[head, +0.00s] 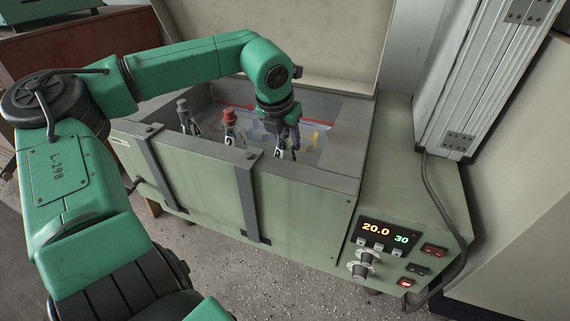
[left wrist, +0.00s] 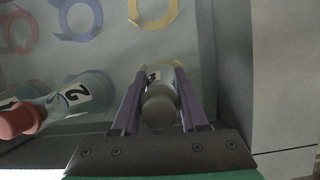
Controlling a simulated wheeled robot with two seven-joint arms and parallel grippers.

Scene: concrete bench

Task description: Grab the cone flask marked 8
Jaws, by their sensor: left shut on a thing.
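My left gripper (head: 284,128) reaches down into the bath and is shut on a cone flask (head: 283,155) near the front wall. In the left wrist view this flask's grey stopper (left wrist: 160,106) sits between the two jaws (left wrist: 158,100). Its label is mostly hidden, so I cannot read its number. My right gripper is not in view.
The green-grey bath (head: 310,212) has high walls close to the flasks. Coloured rings, such as a yellow one (left wrist: 153,10) and a blue one (left wrist: 77,17), lie on its floor. A control panel (head: 382,235) is at the right front.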

